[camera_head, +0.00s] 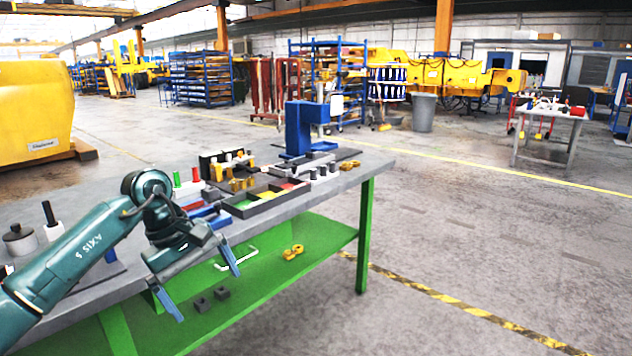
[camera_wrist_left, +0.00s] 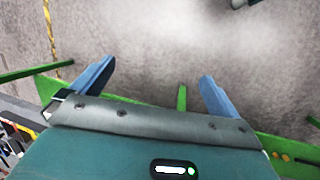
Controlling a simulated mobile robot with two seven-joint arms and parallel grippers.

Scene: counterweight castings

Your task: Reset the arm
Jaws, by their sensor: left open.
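My left gripper (camera_head: 200,285) is at the end of the teal arm that comes in from the left in the head view. It hangs at the front edge of the green-framed workbench (camera_head: 378,160). Its two blue fingers are spread apart with nothing between them. In the left wrist view the open fingers of the left gripper (camera_wrist_left: 155,85) show against the bare grey floor. My right gripper is not in view.
The bench top holds a blue press (camera_head: 300,130), a dark tray (camera_head: 265,198) with coloured parts and several small castings. Dark blocks (camera_head: 212,299) and yellow rings (camera_head: 293,252) lie on the green lower shelf (camera_head: 325,235). The floor (camera_head: 470,230) to the right is clear.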

